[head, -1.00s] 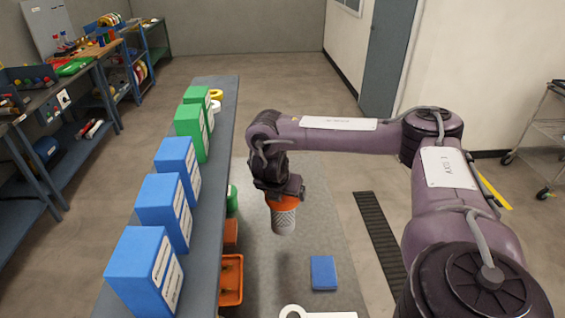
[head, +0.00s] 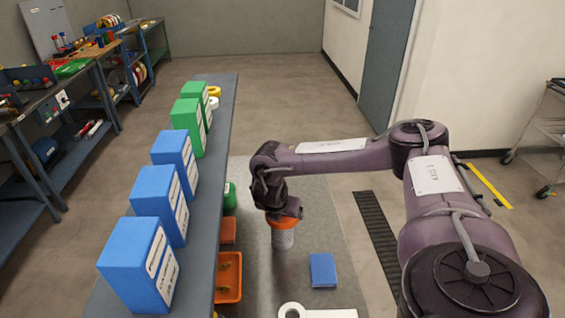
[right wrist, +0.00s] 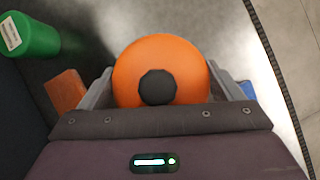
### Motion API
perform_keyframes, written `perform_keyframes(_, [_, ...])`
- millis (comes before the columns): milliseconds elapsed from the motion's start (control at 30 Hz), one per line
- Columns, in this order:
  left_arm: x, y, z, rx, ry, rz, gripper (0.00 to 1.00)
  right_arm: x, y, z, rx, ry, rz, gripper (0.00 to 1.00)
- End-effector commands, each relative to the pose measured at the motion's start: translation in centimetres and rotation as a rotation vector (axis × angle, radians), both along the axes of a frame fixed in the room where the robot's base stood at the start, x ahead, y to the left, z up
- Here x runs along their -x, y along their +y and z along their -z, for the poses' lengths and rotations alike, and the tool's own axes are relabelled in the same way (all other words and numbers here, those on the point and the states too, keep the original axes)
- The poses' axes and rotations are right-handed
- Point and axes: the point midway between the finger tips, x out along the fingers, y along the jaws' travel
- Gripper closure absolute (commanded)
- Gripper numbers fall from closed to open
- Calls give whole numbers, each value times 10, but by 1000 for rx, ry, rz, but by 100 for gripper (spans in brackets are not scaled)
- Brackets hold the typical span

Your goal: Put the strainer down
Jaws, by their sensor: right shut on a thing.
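The strainer (head: 283,237) has an orange cap and a grey mesh body pointing down. It hangs upright under my right gripper (head: 281,217) in the head view. In the right wrist view the orange cap (right wrist: 160,72), with a dark round knob, sits between the two grey fingers of my right gripper (right wrist: 160,88), which is shut on it. The strainer's lower end is close to the grey mat (head: 343,238); I cannot tell whether it touches. My left gripper is not in view.
A blue block (head: 323,270) lies on the mat to the right of the strainer. An orange bin (head: 229,277), a reddish block (head: 228,231) and a green container (head: 230,197) stand along the shelf's (head: 212,190) right side. A white wrench-shaped piece (head: 325,313) lies at the front.

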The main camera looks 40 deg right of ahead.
Motion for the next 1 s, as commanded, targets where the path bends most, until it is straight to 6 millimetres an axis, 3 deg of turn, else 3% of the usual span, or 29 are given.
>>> perform_keyframes(33, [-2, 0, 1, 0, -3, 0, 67, 0, 0, 2, 0, 1, 1, 12])
perform_keyframes(133, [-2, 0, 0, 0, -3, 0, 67, 0, 0, 1, 0, 0, 0, 0])
perform_keyframes(467, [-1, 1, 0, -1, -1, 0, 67, 0, 2, -5, -1, 0, -1, 0])
perform_keyframes(633, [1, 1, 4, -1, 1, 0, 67, 6, 15, -28, -2, -4, -4, 0])
perform_keyframes(800, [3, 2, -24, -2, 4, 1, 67, 15, 32, -72, 1, -3, -5, 0])
perform_keyframes(1000, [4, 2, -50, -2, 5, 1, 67, 22, 45, -95, 0, -1, -4, 0])
